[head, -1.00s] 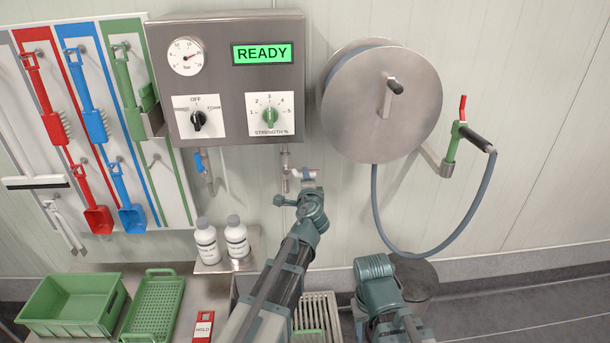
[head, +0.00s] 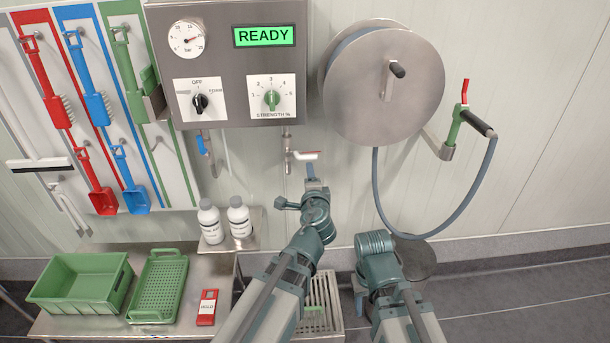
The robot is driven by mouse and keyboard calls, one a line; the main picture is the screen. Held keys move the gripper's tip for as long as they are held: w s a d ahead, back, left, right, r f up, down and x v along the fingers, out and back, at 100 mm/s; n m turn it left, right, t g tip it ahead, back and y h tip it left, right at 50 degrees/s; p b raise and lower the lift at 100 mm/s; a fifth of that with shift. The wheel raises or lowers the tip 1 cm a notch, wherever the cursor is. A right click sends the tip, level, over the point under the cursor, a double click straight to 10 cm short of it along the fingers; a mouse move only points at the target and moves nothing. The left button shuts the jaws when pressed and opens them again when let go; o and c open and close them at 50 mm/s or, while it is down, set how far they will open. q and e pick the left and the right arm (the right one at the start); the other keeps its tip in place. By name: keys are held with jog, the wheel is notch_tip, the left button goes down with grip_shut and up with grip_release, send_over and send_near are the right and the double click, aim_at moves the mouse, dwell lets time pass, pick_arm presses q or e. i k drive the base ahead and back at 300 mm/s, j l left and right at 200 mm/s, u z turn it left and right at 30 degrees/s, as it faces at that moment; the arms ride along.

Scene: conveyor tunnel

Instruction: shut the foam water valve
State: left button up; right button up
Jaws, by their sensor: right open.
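No label shows which one is the foam water valve. My left gripper is not in view.
The steel panel (head: 228,75) shows READY. A hose reel (head: 375,100) with a hanging hose and a red-tipped green handle is at right. Two white bottles (head: 238,218) stand on a shelf below left. Green crates (head: 75,285) and a red HOLD tag (head: 207,308) are lower left.

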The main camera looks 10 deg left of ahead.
aim_at(203, 149)
jog(key=j, duration=0.4)
jog(key=k+j, duration=0.15)
jog(key=j, duration=0.7)
jog(key=k, duration=0.05)
